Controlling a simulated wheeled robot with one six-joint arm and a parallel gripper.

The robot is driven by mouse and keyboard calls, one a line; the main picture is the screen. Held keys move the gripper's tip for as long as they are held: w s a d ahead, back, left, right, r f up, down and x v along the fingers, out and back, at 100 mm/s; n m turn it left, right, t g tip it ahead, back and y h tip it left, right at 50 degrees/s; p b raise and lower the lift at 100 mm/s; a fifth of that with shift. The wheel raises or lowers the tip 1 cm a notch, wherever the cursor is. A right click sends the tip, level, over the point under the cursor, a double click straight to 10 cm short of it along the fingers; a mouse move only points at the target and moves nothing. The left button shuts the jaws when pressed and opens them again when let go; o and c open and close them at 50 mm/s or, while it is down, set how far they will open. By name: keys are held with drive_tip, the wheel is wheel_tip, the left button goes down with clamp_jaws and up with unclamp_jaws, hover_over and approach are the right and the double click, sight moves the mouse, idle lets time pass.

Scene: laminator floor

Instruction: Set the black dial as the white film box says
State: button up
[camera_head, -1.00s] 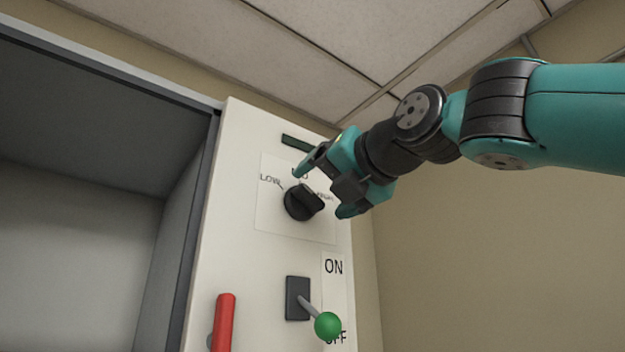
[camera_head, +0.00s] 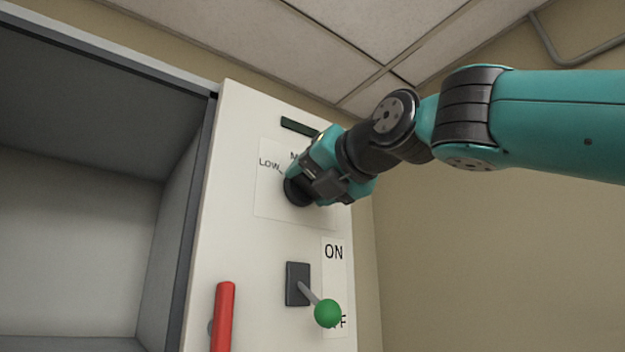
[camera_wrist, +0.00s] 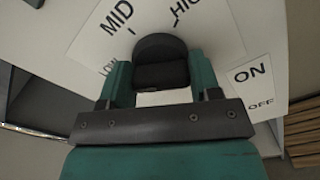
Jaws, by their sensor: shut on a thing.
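The black dial (camera_head: 296,190) is on the white panel, mostly covered by my gripper in the head view. In the wrist view the dial (camera_wrist: 160,62) sits between my two teal fingers, with LOW, MID and HIGH printed around it. My gripper (camera_wrist: 158,82) is shut on the dial's raised grip. My gripper (camera_head: 305,182) reaches it from the right in the head view. The dial's pointer mark is not clear, so I cannot tell its setting. The white film box is not in view.
Below the dial are a lever with a green ball (camera_head: 328,313), beside ON and OFF lettering, and a red handle (camera_head: 223,316). A dark green strip (camera_head: 299,127) is above the dial. An open grey recess (camera_head: 80,200) lies to the left.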

drive_tip(key=m+b, duration=0.1)
drive_tip(key=m, duration=0.4)
drive_tip(key=shift+f+m, duration=0.1)
drive_tip(key=shift+m, duration=0.2)
drive_tip(key=m+b, duration=0.1)
drive_tip(key=m, duration=0.5)
drive_tip(key=shift+f, duration=0.1)
drive_tip(key=m, duration=0.6)
drive_tip(key=shift+f+m+b, duration=0.1)
drive_tip(key=shift+m+b, duration=0.3)
drive_tip(key=m, duration=0.5)
drive_tip(key=shift+m, duration=0.4)
drive_tip(key=o, duration=0.9)
